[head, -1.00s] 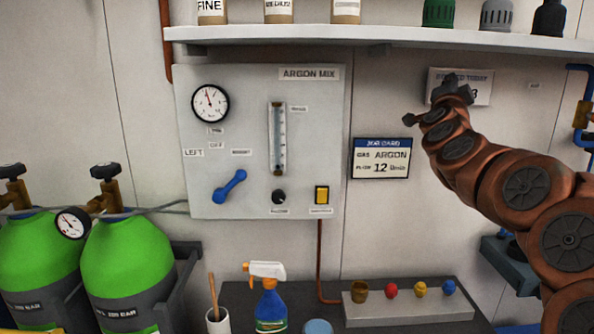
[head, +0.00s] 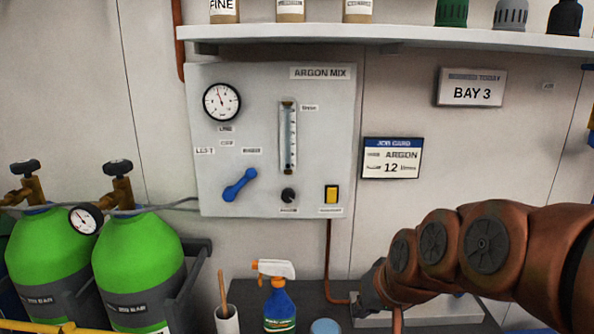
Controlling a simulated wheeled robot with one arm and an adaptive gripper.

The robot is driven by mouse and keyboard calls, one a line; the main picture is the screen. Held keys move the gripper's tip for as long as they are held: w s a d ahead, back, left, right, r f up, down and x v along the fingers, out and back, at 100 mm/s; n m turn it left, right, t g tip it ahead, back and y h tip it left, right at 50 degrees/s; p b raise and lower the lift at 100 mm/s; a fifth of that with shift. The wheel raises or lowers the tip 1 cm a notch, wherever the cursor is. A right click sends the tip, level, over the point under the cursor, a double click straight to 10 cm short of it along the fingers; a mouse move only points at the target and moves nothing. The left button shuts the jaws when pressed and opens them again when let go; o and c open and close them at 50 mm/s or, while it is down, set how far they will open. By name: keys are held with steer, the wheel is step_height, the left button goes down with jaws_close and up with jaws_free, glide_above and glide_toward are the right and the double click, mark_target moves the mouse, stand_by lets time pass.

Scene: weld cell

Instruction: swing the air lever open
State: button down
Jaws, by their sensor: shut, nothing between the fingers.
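No lever marked as air can be made out. A blue pipe (head: 588,67) shows as a sliver at the right edge, with a brass fitting (head: 591,118) below it, both cut off by the frame. My gripper (head: 367,298) is low in the middle right, in front of the bench, shut and empty. It is dark, partly hidden by my arm, and apart from the lever and the fitting.
Green cylinders (head: 138,265) stand at the left. A spray bottle (head: 279,303) and a white cup (head: 228,320) stand on the bench. A shelf (head: 400,33) runs above the panel.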

steer(key=s+d+f+g+h, duration=0.1)
steer(key=s+d+f+g, duration=0.1)
steer(key=s, duration=0.6)
steer(key=s+d+f+g, duration=0.2)
steer(key=s+f+g, duration=0.1)
steer(key=s, duration=0.5)
steer(key=s+d+f+g+h, duration=0.1)
steer(key=s+f, duration=0.3)
steer(key=s, duration=0.4)
steer(key=shift+d+g+h, duration=0.3)
steer(key=shift+d+g, duration=0.4)
steer(key=shift+d, duration=0.05)
